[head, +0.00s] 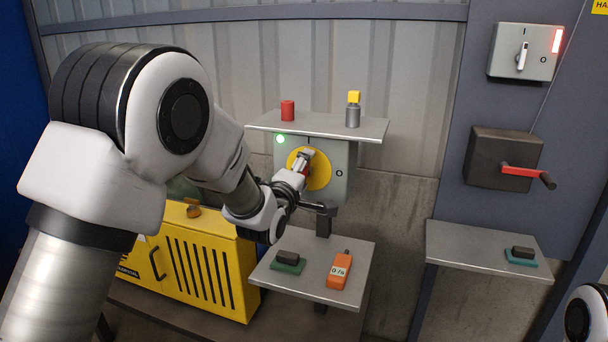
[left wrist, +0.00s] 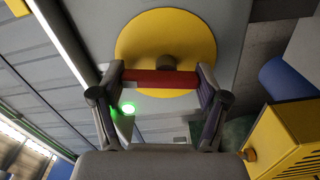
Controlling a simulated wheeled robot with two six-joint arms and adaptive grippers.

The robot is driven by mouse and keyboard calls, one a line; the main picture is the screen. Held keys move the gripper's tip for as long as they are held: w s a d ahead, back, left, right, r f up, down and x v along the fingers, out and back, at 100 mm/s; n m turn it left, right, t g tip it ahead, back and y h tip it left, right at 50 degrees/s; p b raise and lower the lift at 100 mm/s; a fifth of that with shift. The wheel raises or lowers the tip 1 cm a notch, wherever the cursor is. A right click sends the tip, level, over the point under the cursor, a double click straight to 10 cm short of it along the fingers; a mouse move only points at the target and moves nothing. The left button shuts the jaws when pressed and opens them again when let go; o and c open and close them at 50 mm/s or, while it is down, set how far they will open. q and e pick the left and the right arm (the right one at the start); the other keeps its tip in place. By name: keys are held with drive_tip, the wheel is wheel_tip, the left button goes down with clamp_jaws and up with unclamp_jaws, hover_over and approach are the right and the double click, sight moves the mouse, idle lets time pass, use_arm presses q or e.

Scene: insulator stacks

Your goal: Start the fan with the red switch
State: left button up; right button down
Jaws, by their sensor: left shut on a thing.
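The red switch is a bar handle (left wrist: 160,78) on a round yellow plate (head: 322,172). The plate is on the front of a grey box (head: 338,152) under a metal shelf. My left gripper (head: 304,163) is at the plate. In the left wrist view its two fingers (left wrist: 160,86) close on the two ends of the red bar. In the head view the fingers hide most of the bar, so its exact angle is hard to tell. A green lamp (head: 280,139) glows on the box. I cannot make out a fan. My right gripper is out of view.
A red cylinder (head: 287,110) and a yellow-topped grey cylinder (head: 353,112) stand on the shelf above. An orange device (head: 339,271) lies on the lower shelf. A yellow cabinet (head: 236,272) stands left. A red crank lever (head: 523,171) and a grey switch box (head: 508,60) are at right.

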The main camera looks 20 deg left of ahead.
use_arm(q)
drive_tip(key=shift+n, duration=1.2)
drive_tip(key=shift+a, duration=0.1)
drive_tip(key=o, duration=1.2)
drive_tip(key=shift+w, duration=0.1)
drive_tip(key=shift+c, duration=0.2)
drive_tip(key=s, duration=1.2)
drive_tip(key=shift+a, duration=0.15)
